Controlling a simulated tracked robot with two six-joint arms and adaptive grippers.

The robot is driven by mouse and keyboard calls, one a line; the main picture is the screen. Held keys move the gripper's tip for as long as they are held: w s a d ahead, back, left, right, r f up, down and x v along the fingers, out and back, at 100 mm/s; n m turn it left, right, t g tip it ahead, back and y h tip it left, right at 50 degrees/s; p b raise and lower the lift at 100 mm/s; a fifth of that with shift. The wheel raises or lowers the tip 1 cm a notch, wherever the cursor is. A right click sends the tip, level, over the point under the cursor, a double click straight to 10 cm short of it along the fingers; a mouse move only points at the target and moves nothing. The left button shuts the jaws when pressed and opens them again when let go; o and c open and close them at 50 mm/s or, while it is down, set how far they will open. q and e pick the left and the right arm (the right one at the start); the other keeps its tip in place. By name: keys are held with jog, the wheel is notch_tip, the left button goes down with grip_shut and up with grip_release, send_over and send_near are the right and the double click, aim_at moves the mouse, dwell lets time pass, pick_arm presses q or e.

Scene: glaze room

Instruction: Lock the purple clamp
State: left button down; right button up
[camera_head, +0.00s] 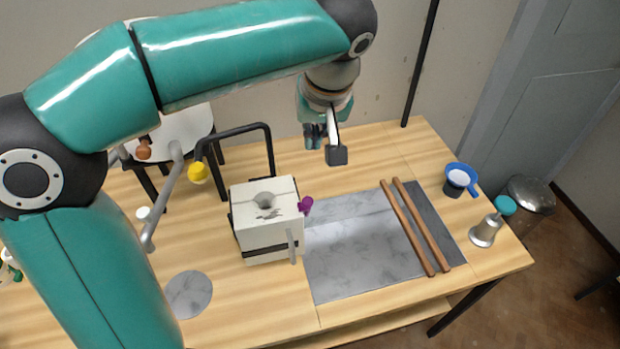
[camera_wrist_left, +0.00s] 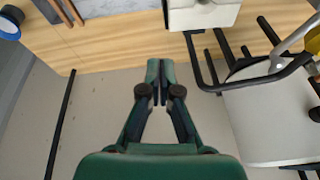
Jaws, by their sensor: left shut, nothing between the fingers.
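The purple clamp (camera_head: 306,206) is a small purple knob on the right side of a white block-shaped mould (camera_head: 268,243) with a funnel hole in its top. A grey lever (camera_head: 292,247) hangs on the mould's front right side. My left gripper (camera_head: 328,148) is above the back of the table, behind and to the right of the clamp, and clear of it. In the left wrist view its fingers (camera_wrist_left: 158,84) are together with nothing between them. The mould's edge (camera_wrist_left: 203,14) shows at the top there; the clamp is not visible in it. My right gripper is not in view.
A black bent tube frame (camera_head: 268,140) stands behind the mould, with a yellow knob (camera_head: 198,173) at its left. A marble slab (camera_head: 350,262) with two wooden rods (camera_head: 412,228) lies to the right. A blue-rimmed cup (camera_head: 458,181) and metal bell-shaped pot (camera_head: 485,233) stand at far right.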

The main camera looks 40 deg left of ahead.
pick_arm(q)
jog(key=p, duration=0.2)
send_over(304, 208)
jog(key=w, duration=0.2)
jog(key=shift+s+a+f, duration=0.1)
jog(key=shift+f, duration=5.55)
